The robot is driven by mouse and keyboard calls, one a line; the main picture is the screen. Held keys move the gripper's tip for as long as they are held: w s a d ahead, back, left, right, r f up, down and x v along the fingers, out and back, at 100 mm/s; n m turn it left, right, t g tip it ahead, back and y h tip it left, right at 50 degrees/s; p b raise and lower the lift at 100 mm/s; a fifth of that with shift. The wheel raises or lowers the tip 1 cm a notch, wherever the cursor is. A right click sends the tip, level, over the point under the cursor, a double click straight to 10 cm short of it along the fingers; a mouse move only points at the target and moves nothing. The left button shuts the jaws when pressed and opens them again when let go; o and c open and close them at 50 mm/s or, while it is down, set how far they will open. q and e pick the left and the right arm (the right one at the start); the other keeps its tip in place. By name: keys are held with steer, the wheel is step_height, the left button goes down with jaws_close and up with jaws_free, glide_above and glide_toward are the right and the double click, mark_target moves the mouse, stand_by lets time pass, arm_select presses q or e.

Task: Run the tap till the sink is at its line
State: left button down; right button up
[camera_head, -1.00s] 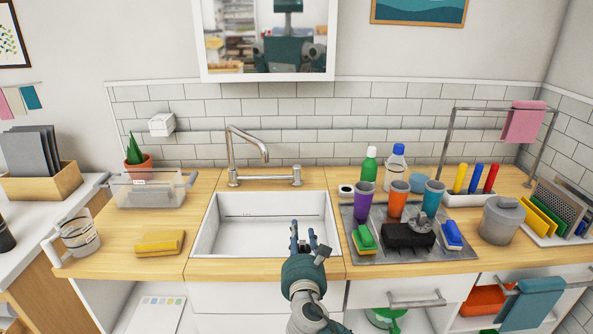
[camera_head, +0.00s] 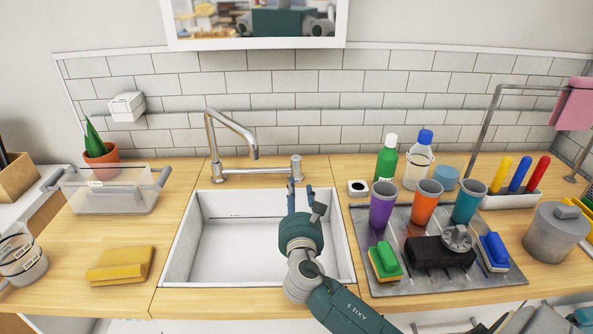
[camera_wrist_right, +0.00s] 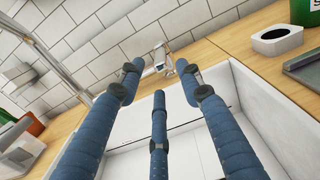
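The grey metal tap (camera_head: 230,140) stands behind the sink, its spout curving over the basin. Its separate lever handle (camera_head: 295,168) stands right of the spout. The white sink (camera_head: 180,255) has a thin dark line (camera_head: 247,217) on its back wall. I see no water in it and no stream from the spout. My right gripper (camera_head: 302,190) is over the sink's right part, its fingers pointing at the handle. In the right wrist view the gripper (camera_wrist_right: 157,76) has its fingers apart and empty, with the handle (camera_wrist_right: 165,58) just beyond them. My left gripper is out of view.
Right of the sink, a metal drain tray (camera_head: 390,285) holds cups, brushes and a black block. Green and white bottles (camera_head: 386,160) stand behind it. A yellow sponge (camera_head: 120,265) and a clear bin (camera_head: 110,195) are on the left counter.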

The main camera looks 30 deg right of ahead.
glide_toward(296, 162)
steer(key=x, duration=0.5)
steer(key=shift+w+d+f, duration=0.1)
steer(key=shift+w+f, duration=0.05)
steer(key=shift+f, duration=0.05)
